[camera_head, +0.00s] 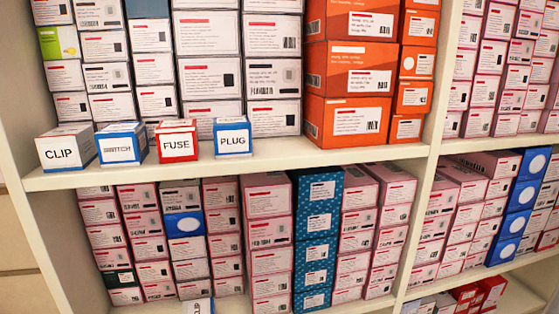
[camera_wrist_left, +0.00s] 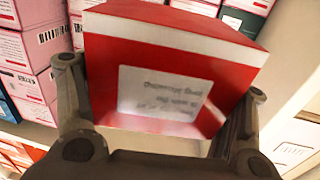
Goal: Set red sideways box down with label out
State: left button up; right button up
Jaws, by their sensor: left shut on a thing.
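My left gripper (camera_wrist_left: 160,98) shows only in the left wrist view. It is shut on a red box (camera_wrist_left: 105,65), with one finger along each side. The far side of the box is hidden. Neither gripper nor the held box shows in the head view.
The head view shows a cream shelf unit (camera_head: 300,160) packed with pink, orange and blue boxes. Small boxes marked CLIP (camera_head: 66,147), FUSE (camera_head: 177,141) and PLUG (camera_head: 233,136) stand along the front edge of the upper shelf. Stacked pink boxes (camera_wrist_left: 35,45) show beside the gripper.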

pick_arm(q)
jog(key=s+d+r+h, duration=0.1)
jog(key=s+d+r, duration=0.2)
jog(key=s, duration=0.4)
jog(key=s+d+r+m, duration=0.1)
jog(key=s+d+r, duration=0.2)
jog(key=s+d, duration=0.3)
jog(key=shift+s+d+h, duration=0.25)
jog(key=shift+s+h, duration=0.15)
jog(key=shift+s, duration=0.4)
pick_arm(e)
jog(key=shift+a, duration=0.2)
pick_arm(q)
jog(key=w+d+r+m+g+h, duration=0.2)
jog(key=w+d+m+g+h, duration=0.2)
jog(key=d+m+h, duration=0.2)
jog(key=w+d+r+m+g+h, duration=0.2)
jog(key=w+d+m+g+h, duration=0.2)
jog(key=d+h, duration=0.5)
jog(key=d+m+g, duration=0.1)
jog(key=d+m, duration=0.1)
jog(key=shift+r+m+g+h, duration=0.3)
jog(key=shift+r+m+h, duration=0.1)
pick_arm(e)
jog(key=shift+d, duration=0.1)
